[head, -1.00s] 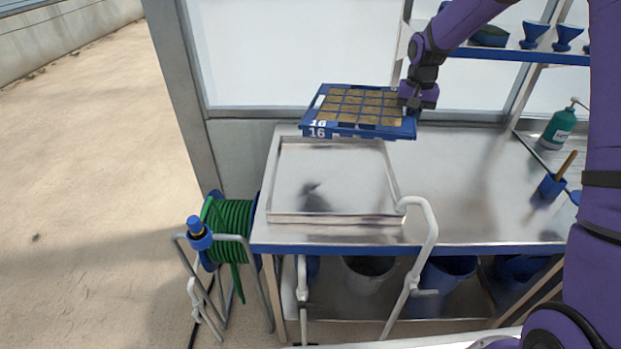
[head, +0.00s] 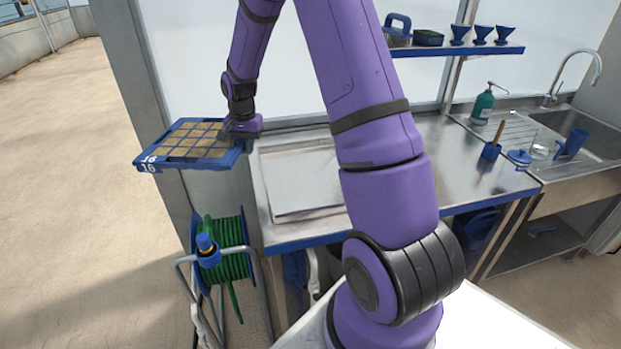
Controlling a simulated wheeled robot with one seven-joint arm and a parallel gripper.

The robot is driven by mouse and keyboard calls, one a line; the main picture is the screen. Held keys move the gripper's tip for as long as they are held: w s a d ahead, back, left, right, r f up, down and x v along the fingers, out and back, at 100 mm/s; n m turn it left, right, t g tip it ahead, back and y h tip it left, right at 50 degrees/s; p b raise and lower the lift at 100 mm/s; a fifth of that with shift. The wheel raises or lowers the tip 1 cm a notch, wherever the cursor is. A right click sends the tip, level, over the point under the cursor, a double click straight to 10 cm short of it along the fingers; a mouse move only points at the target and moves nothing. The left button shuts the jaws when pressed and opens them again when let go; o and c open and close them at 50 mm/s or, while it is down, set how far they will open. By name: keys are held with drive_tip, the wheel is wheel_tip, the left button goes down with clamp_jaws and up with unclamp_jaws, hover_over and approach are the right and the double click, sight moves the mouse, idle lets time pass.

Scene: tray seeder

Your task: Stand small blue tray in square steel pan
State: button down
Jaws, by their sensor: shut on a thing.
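The small blue tray (head: 214,163) is marked 16 and holds several squares of brown soil. My gripper (head: 238,138) is shut on its right edge and holds it about level in the air, left of the steel bench. The square steel pan (head: 281,214) lies on the left part of the bench top. The pan looks empty where it shows, and my arm hides its right part. The tray is apart from the pan, to its left and higher.
A green hose reel (head: 222,260) stands left of the bench (head: 466,192). A blue-edged shelf (head: 455,50) hangs above.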

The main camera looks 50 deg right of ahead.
drive_tip(key=s+d+f+m, duration=0.4)
drive_tip(key=s+d+m, duration=0.3)
drive_tip(key=s+d, duration=0.2)
drive_tip(key=m, duration=0.7)
hover_over(330, 202)
wheel_tip(330, 202, down, 6)
drive_tip(key=shift+d+f, duration=0.1)
drive_tip(key=shift+f, duration=2.85)
drive_tip(key=c, duration=1.2)
unclamp_jaws()
drive_tip(key=shift+c, duration=0.2)
